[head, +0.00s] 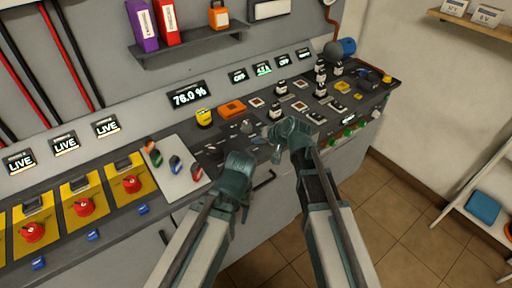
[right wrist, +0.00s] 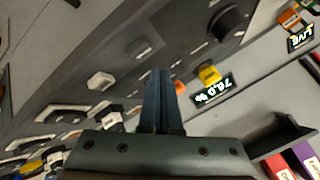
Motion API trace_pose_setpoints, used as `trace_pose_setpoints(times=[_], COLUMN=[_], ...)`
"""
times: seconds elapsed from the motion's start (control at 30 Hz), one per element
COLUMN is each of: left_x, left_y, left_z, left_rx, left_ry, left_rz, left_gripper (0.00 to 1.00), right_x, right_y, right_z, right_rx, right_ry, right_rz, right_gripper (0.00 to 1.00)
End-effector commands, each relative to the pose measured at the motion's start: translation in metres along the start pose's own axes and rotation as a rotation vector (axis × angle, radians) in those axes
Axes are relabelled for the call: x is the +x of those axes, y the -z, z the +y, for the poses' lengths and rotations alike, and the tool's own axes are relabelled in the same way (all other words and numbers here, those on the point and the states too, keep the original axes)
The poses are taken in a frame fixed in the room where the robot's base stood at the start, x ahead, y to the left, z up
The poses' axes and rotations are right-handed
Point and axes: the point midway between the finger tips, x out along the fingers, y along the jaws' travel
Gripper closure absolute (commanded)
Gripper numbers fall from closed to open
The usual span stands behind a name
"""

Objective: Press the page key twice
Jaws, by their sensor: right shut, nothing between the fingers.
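The console panel (head: 228,140) holds several small keys and knobs, and no page label is readable, so I cannot tell which is the page key. A display (head: 188,95) above the panel reads 76.0 %. My right gripper (head: 276,131) is over the panel; in the right wrist view its two fingers (right wrist: 160,100) are together with nothing between them. I cannot tell whether the fingertips touch the panel. My left gripper (head: 240,175) is at the console's front edge; its fingertips are unclear.
An orange block (head: 232,109) and a yellow-topped button (head: 204,117) sit behind the panel. Several black-and-white switches (head: 281,87) stand to the right. Red rotary switches (head: 131,184) on yellow plates line the left. A wall shelf (head: 190,47) holds binders above.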

Motion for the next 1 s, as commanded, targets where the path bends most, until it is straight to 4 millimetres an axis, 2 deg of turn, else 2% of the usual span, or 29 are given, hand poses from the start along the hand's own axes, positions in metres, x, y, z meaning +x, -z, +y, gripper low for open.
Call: trace_pose_setpoints(times=[0.03,0.33,0.93,1.0], left_x=[-0.01,-0.038,-0.037,-0.037], left_y=[-0.001,-0.002,-0.002,-0.002], left_z=[-0.001,-0.004,-0.004,-0.004], left_rx=[0.0,0.0,0.0,0.0], left_ry=[0.0,0.0,0.0,0.0], left_rz=[0.0,0.0,0.0,0.0], left_gripper=[0.5,0.5,0.5,0.61], right_x=[-0.007,-0.026,-0.026,-0.026], right_y=[0.005,0.019,0.019,0.019], right_z=[-0.005,-0.019,-0.019,-0.019], right_rx=[0.0,0.0,0.0,0.0], right_ry=[0.0,0.0,0.0,0.0], right_rz=[0.0,0.0,0.0,0.0], right_gripper=[1.0,1.0,1.0,1.0])
